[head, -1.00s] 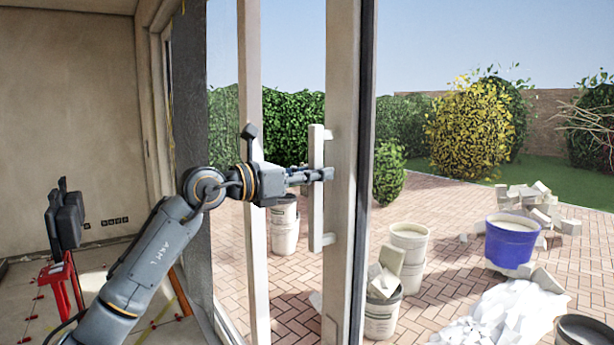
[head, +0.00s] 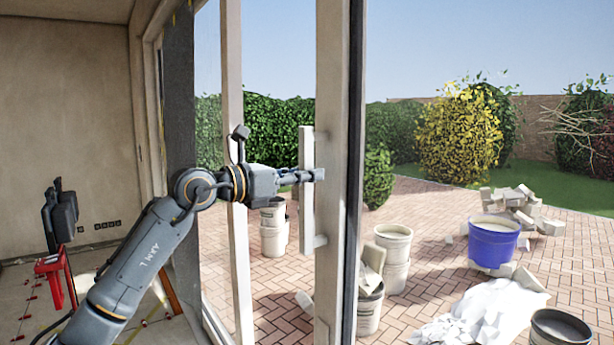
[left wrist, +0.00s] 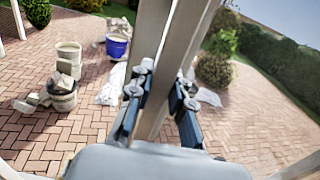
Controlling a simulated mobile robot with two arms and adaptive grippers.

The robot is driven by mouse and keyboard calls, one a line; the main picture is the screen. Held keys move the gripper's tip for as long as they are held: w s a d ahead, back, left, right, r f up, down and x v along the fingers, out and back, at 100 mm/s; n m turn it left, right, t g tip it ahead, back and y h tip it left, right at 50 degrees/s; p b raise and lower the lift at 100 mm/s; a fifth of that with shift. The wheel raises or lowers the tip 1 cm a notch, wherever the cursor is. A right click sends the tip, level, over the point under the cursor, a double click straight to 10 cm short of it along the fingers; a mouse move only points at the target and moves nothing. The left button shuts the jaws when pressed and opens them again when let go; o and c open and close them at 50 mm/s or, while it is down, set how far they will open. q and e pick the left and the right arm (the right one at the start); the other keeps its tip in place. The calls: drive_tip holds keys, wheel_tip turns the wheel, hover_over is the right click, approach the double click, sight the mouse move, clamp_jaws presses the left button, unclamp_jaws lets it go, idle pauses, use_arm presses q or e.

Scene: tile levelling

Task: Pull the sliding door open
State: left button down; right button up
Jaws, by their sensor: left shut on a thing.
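The sliding door's pale frame upright (head: 332,100) stands right of centre in the head view, with a dark edge along its right side. A long vertical pale handle (head: 306,215) is fixed to it by short brackets. My left gripper (head: 312,175) reaches in from the left and is shut around the handle at about mid height. In the left wrist view the handle (left wrist: 153,115) runs between the two dark fingers of my left gripper (left wrist: 160,98). The finger pads are partly hidden behind the handle in the head view. My right gripper is not in view.
Another pale upright (head: 233,110) stands left of the handle. Outside on brick paving are white buckets (head: 392,262), a blue tub (head: 493,243), a white sheet (head: 480,315) and rubble. Indoors at left is a red stand (head: 55,275).

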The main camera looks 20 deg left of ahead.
use_arm(q)
drive_tip(key=c, duration=1.3)
unclamp_jaws()
drive_tip(key=shift+s+r, duration=0.1)
drive_tip(key=shift+r, duration=0.25)
drive_tip(key=shift+o, duration=0.5)
drive_tip(key=shift+d+f, duration=0.1)
drive_tip(key=shift+d, duration=0.1)
drive_tip(key=v, duration=1.2)
drive_tip(key=shift+f, duration=0.1)
